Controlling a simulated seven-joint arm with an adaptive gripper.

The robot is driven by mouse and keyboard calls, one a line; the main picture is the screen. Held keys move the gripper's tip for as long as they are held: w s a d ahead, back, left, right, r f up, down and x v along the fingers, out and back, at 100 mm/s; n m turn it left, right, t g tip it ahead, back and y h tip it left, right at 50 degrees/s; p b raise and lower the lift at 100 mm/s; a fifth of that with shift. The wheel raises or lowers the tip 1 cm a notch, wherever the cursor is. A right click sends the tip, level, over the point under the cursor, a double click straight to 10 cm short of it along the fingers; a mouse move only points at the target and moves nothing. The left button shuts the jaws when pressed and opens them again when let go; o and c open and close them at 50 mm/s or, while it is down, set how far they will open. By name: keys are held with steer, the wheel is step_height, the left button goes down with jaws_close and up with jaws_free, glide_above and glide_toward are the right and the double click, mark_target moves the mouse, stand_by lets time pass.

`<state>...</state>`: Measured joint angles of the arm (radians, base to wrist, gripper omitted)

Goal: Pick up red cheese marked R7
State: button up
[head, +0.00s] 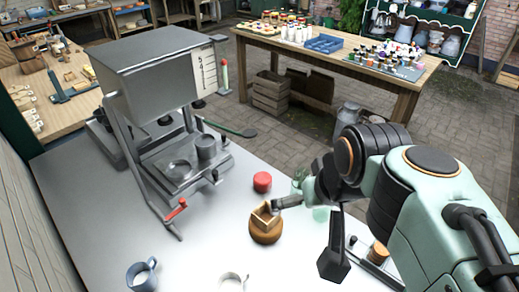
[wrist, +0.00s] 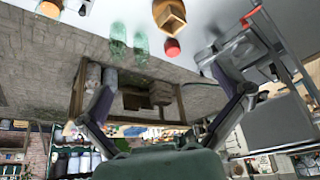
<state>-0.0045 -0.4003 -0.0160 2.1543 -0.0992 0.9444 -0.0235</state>
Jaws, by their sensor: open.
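A short red cylinder (head: 262,182), which looks like the red cheese, stands on the pale counter behind a round wooden piece with a square wooden frame (head: 265,227) on it. No R7 mark is legible. The cylinder also shows at the upper middle of the wrist view (wrist: 172,48), beside the wooden piece (wrist: 170,15). My gripper (head: 306,234) is open and empty, to the right of and nearer than the cylinder in the head view. In the wrist view its spread fingers (wrist: 163,80) have nothing between them that they touch.
A grey metal machine (head: 150,70) with a red-tipped lever stands left of the cylinder. Green glass bottles (wrist: 118,38) stand near it. A blue-grey mug (head: 142,274) and a pale cup (head: 233,281) are at the front. A laden wooden table (head: 345,68) stands beyond.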

steer(key=w+r+t, duration=0.2)
steer(key=w+r, duration=0.2)
steer(key=w, duration=0.9)
glide_above(263, 179)
steer(key=d, duration=0.1)
step_height(263, 179, down, 20)
steer(key=f+g, duration=0.1)
steer(key=f, duration=0.2)
steer(key=s+f, duration=0.1)
steer(key=f, duration=0.3)
steer(key=f+g, duration=0.1)
steer(key=f, duration=0.3)
steer(key=shift+s+a+n+g, duration=0.25)
steer(key=shift+n+g, duration=0.05)
steer(key=x, duration=0.5)
steer(key=shift+s, duration=0.25)
steer(key=shift+x, duration=1.05)
